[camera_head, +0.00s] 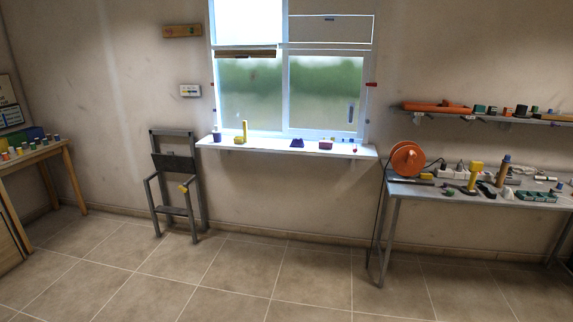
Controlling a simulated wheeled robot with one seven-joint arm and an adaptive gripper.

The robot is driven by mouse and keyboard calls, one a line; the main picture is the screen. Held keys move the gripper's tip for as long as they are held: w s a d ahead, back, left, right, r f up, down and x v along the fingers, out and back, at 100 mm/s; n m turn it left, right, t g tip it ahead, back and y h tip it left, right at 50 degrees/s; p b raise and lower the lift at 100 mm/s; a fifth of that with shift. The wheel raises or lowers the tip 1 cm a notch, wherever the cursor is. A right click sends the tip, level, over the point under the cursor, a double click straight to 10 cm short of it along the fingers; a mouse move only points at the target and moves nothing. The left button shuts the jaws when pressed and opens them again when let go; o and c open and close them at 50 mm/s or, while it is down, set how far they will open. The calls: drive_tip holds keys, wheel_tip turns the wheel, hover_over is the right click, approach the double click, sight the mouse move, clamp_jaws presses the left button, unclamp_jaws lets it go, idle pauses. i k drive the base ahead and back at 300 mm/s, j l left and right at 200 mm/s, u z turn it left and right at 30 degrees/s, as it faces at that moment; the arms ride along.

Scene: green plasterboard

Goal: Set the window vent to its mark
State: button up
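The window (284,68) is in the middle of the back wall, with a white frame and blurred greenery behind it. Its upper right part has a thin white outlined panel (331,47) with a small dark piece at its top edge. A brown slat (246,54) crosses the left pane. A small blue upright piece (350,112) shows on the right pane. A small red piece (371,84) sits at the right side of the frame. I cannot tell which of these is the vent or its mark. My gripper is not in view.
A white sill (262,149) below the window holds several small objects. A grey folding chair-like frame (175,185) stands left of it. A workbench (463,195) with an orange reel (407,159) is at right, a wooden table (35,157) at left. The tiled floor (235,280) in front is clear.

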sight(350, 29)
drive_tip(key=i, duration=2.15)
drive_tip(key=i+z, duration=0.1)
drive_tip(key=i, duration=0.4)
drive_tip(key=i+j+z, duration=0.1)
drive_tip(key=i, duration=0.4)
drive_tip(key=i+j+z, duration=0.15)
drive_tip(key=i, duration=0.4)
drive_tip(key=i+j+z, duration=0.1)
drive_tip(key=i, duration=0.4)
drive_tip(key=j, duration=0.05)
